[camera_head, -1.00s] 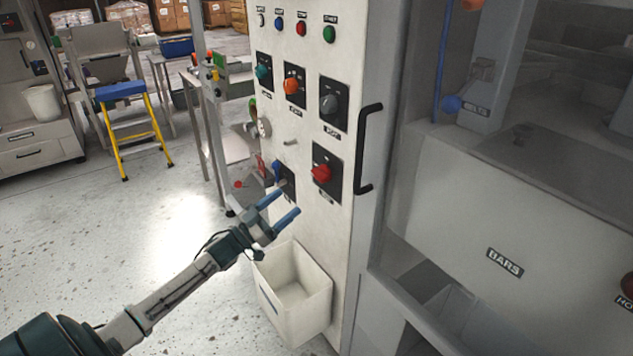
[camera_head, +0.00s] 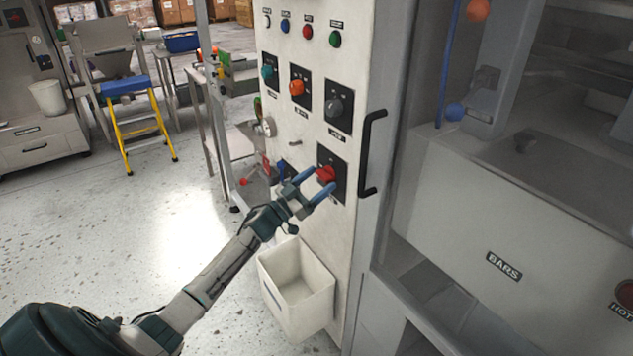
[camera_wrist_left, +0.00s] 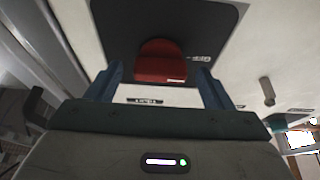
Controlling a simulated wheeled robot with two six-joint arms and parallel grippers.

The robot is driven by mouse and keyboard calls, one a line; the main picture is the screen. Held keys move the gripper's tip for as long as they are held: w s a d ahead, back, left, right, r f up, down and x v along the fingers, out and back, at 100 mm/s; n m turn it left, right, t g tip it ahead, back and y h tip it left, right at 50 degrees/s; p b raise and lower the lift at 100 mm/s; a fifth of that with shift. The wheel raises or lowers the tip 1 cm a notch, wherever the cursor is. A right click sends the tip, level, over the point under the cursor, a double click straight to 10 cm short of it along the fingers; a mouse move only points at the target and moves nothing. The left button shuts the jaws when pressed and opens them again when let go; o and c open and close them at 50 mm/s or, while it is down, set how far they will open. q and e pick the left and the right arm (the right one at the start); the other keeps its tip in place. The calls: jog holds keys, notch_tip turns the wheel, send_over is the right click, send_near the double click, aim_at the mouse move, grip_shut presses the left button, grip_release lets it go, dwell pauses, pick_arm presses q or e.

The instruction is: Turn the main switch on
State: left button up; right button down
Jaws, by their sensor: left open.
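The red rotary switch (camera_head: 326,174) sits on a black plate (camera_head: 340,160) low on the white control panel (camera_head: 345,235). I cannot read its label, so I cannot confirm that it is the main switch. My left gripper (camera_head: 318,182) is open, with its blue fingertips at the red knob, one on each side in the head view. In the left wrist view the red knob (camera_wrist_left: 161,62) lies ahead between the two open fingers (camera_wrist_left: 158,82). Whether the fingers touch it, I cannot tell. My right gripper is not in view.
A black handle (camera_head: 368,155) stands out to the right. A white open bin (camera_head: 300,290) hangs below. A blue-handled switch is partly hidden behind my gripper.

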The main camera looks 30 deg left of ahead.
pick_arm(q)
jog(key=c, duration=1)
